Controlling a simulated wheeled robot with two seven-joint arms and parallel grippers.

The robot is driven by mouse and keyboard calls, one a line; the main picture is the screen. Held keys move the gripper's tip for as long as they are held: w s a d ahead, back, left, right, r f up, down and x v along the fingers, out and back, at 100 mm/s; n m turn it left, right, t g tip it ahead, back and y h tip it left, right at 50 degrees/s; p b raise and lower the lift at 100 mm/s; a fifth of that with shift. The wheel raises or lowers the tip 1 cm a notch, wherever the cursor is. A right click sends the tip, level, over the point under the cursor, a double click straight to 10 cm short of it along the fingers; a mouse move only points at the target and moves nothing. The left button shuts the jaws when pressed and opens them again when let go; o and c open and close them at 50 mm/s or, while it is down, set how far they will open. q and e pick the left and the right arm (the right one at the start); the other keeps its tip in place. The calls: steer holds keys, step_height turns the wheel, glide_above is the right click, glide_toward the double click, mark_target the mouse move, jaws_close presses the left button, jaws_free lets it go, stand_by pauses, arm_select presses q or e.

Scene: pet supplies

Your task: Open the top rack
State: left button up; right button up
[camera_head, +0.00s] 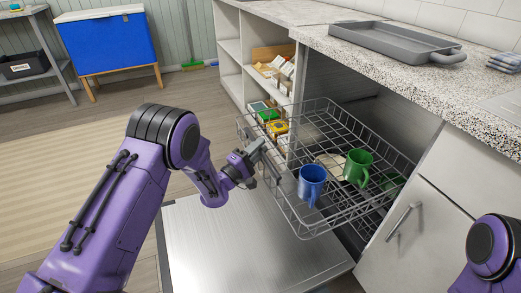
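The top rack (318,233) is a grey wire basket, slid out of the dishwasher under the counter, above the lowered metal door (225,245). A blue mug (312,182) and a green mug (357,167) stand in it. My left gripper (262,158) is at the rack's left front edge, touching or very close to it. Its fingers are small and overlap the wires, so I cannot tell if they are shut on the rim. Of my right arm, only a purple part shows at the lower right; its gripper is out of view.
A grey tray (392,42) lies on the speckled counter. Open shelves (231,72) with small boxed goods stand left of the rack. A white cabinet with a handle (403,220) is at the right. A blue cooler (107,42) stands at the back left. The floor between is clear.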

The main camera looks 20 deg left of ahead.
arm_select(q)
steer(key=shift+d, duration=0.1)
steer(key=shift+s+f, duration=0.15)
steer(key=shift+s, duration=0.15)
steer(key=v, duration=1)
